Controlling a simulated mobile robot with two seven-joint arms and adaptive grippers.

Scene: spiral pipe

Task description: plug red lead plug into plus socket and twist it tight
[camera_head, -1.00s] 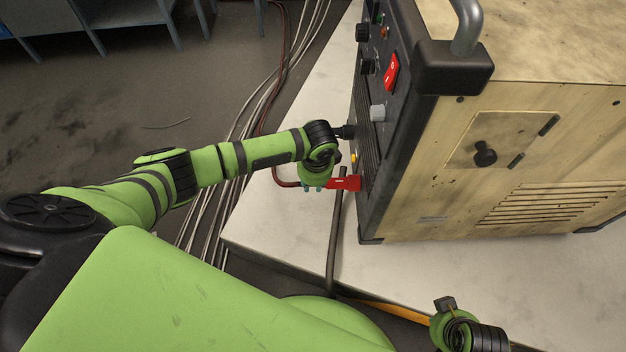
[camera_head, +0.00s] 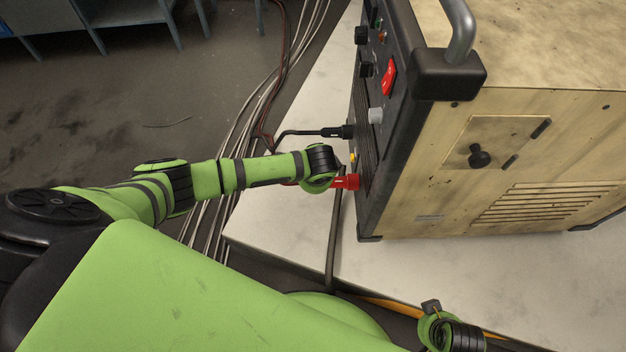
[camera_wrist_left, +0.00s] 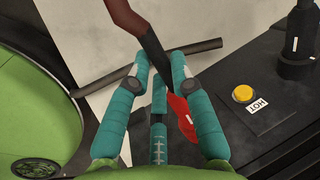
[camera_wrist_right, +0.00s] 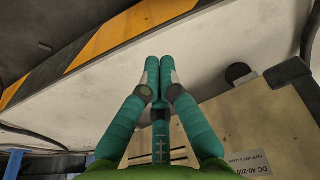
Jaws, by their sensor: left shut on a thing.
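The red lead plug (camera_head: 347,182) points at the lower front panel of the machine, and its front end appears to meet the panel. In the left wrist view the plug (camera_wrist_left: 184,118) lies between the teal fingers of my left gripper (camera_wrist_left: 178,90), which is shut on it. Its dark lead rises away from the plug. In the head view my left wrist hides the fingers. The plus socket is hidden, so I cannot tell how deep the plug sits.
A black plug (camera_head: 338,132) with its lead sits in the panel above the red one. A yellow button (camera_wrist_left: 243,93) labelled HOT is close beside my left fingers. The machine (camera_head: 540,110) fills the right side.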

